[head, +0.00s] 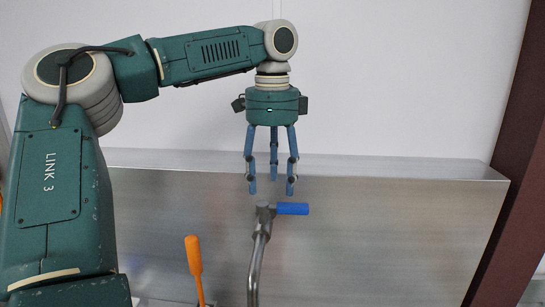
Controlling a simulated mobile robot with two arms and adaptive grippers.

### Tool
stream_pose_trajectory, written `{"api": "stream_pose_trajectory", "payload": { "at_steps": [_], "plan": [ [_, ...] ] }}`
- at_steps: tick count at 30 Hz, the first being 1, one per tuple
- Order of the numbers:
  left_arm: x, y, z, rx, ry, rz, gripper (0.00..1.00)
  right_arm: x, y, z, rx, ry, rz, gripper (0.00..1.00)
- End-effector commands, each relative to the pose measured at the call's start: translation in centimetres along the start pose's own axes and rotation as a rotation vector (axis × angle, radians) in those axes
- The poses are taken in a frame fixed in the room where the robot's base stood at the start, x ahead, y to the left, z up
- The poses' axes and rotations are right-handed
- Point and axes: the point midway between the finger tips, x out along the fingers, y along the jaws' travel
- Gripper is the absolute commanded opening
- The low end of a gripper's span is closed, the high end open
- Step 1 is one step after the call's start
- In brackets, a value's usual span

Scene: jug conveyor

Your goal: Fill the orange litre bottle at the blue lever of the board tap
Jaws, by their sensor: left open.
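A metal tap (256,262) rises in front of a steel panel. Its blue lever (292,208) sticks out to the right from the top. My left gripper (271,187) hangs straight down above the tap head, its blue fingers spread open and empty. The fingertips are just above the level of the lever and look apart from it. I cannot make out an orange litre bottle in the head view. My right gripper is not in view.
An orange upright handle (194,257) stands left of the tap; its lower end is cut off. The brushed steel panel (400,240) spans behind the tap, with a white wall above. A dark brown post (515,170) slants at the right. Space right of the lever is clear.

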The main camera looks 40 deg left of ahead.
Motion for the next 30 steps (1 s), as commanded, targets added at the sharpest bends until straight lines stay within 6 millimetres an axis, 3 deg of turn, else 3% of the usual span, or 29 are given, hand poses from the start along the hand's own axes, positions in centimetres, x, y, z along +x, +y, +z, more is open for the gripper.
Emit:
{"api": "stream_pose_trajectory", "payload": {
  "at_steps": [9,21,23,29,30],
  "plan": [
    [4.6,0.0,0.0,0.0,-0.001,0.002,0.55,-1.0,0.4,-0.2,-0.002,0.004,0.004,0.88],
    [5.5,-0.1,0.0,-0.001,0.0,0.0,0.55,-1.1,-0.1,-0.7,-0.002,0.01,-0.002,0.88],
    [5.5,-0.1,0.0,-0.001,0.0,0.0,0.47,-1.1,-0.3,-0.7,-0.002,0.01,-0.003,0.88],
    [5.5,-0.1,0.0,-0.002,0.0,-0.001,0.07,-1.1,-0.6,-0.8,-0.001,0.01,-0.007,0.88],
    [5.5,-0.1,0.0,-0.002,0.0,-0.001,0.06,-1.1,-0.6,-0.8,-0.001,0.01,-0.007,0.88]
  ]
}}
